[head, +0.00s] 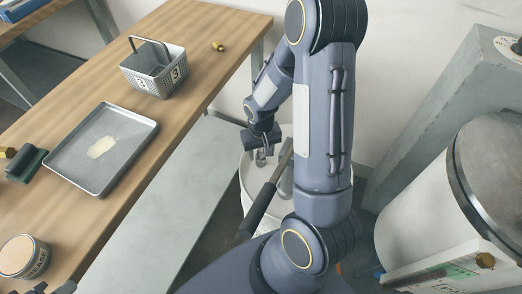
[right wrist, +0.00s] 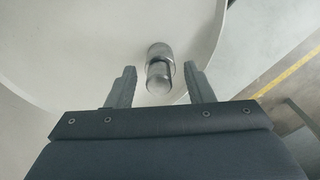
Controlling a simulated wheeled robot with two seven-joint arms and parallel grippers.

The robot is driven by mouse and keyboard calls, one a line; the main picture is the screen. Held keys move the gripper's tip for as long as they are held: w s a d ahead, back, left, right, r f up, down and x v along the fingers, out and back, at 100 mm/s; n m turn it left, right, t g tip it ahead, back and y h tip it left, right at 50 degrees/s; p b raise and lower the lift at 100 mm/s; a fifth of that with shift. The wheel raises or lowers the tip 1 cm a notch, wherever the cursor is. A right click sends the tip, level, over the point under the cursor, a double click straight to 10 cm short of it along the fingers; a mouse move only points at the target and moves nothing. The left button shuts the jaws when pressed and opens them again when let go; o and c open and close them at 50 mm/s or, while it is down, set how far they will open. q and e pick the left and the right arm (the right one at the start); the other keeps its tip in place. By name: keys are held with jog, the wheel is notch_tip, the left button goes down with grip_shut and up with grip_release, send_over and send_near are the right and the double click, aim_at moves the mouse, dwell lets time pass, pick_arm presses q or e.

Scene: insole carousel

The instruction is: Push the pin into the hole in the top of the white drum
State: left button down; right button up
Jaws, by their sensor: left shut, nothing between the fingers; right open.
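The white drum (head: 247,183) stands beyond the bench, partly hidden behind my right arm. Its pale round top (right wrist: 110,30) fills much of the right wrist view. The pin, a short shiny metal cylinder (right wrist: 160,73), shows over that top; it is small in the head view (head: 261,157). I cannot tell how deep it sits, and the hole is not clearly visible. My right gripper (right wrist: 160,82) is open, with one finger on each side of the pin and gaps showing. My left gripper (head: 62,288) is shut and empty at the bottom left edge, mostly cut off.
A dark-gripped lever (head: 262,205) slants close beside the drum and my right arm. The wooden bench (head: 150,110) holds a metal tray (head: 75,170), a basket (head: 165,82) and a tin (head: 22,258). A larger lidded white drum (head: 420,220) stands right.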

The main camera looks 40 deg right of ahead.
aim_at(261, 150)
notch_tip(261, 150, up, 8)
jog(key=shift+f+p, duration=0.1)
jog(key=shift+p, duration=0.55)
jog(key=shift+c, duration=0.7)
notch_tip(261, 150, up, 2)
jog(key=m+p, duration=0.5)
jog(key=p, duration=0.2)
jog(key=shift+w+p, duration=0.1)
jog(key=shift+p, duration=0.2)
grip_shut()
jog(key=shift+m, duration=0.6)
jog(key=shift+d+f, duration=0.1)
jog(key=shift+f, duration=0.1)
jog(key=shift+f+m, duration=0.3)
notch_tip(261, 150, down, 5)
jog(key=b, duration=0.4)
jog(key=shift+f, duration=0.2)
